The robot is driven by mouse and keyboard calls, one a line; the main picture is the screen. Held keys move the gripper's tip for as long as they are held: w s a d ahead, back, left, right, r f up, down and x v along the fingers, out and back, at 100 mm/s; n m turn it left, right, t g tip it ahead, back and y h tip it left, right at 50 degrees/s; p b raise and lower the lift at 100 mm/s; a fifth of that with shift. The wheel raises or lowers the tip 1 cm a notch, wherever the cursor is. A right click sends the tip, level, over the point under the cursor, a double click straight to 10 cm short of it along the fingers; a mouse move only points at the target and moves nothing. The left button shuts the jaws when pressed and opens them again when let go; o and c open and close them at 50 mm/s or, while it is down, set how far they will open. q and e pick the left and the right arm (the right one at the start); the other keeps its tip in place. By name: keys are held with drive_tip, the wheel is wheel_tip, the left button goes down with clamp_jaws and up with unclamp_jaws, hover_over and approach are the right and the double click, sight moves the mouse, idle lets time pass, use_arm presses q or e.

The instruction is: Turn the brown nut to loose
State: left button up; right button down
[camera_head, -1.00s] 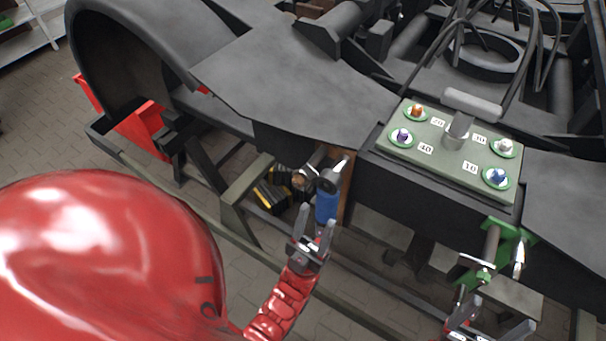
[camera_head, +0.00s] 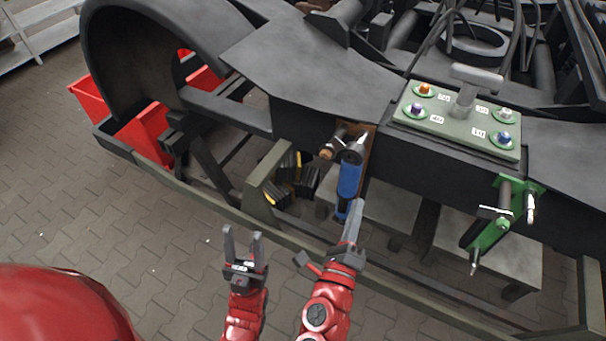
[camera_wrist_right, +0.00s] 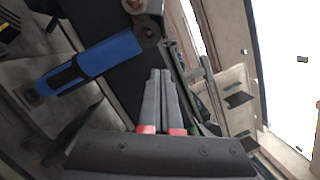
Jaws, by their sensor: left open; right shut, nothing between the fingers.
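The brown nut (camera_head: 326,153) sits on the end of a dark bolt beside a brown plate (camera_head: 369,150) on the bogie's side. A brownish round end, probably the nut, also shows at the top of the right wrist view (camera_wrist_right: 136,5). A blue-handled tool (camera_head: 349,181) hangs just right of the nut, its dark head upmost; its handle crosses the right wrist view (camera_wrist_right: 112,55). My right gripper (camera_head: 355,208) is shut and empty by the handle's lower end; I cannot tell whether it touches. My left gripper (camera_head: 242,232) is open and empty, lower left of the tool.
A green panel (camera_head: 437,124) with coloured bolts and numbers lies on the frame at right. A green bracket (camera_head: 493,233) hangs below it. Dark blocks with yellow edges (camera_head: 283,182) lie left of the tool. Red bins (camera_head: 147,131) stand at left.

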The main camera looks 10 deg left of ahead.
drive_tip(key=a, duration=0.1)
drive_tip(key=p, duration=0.2)
approach(347, 151)
drive_tip(key=shift+y, duration=0.4)
drive_tip(key=w+d, duration=0.4)
drive_tip(key=w, duration=0.1)
drive_tip(key=shift+d+f, duration=0.2)
drive_tip(key=shift+f, duration=0.15)
drive_tip(key=a+r+p, duration=0.1)
drive_tip(key=w+a, duration=0.1)
drive_tip(key=shift+w+a+r+p, duration=0.1)
drive_tip(key=shift+a+r+p, duration=0.2)
drive_tip(key=shift+r+p, duration=0.1)
drive_tip(key=shift+a+r, duration=0.1)
drive_tip(key=shift+a, duration=0.25)
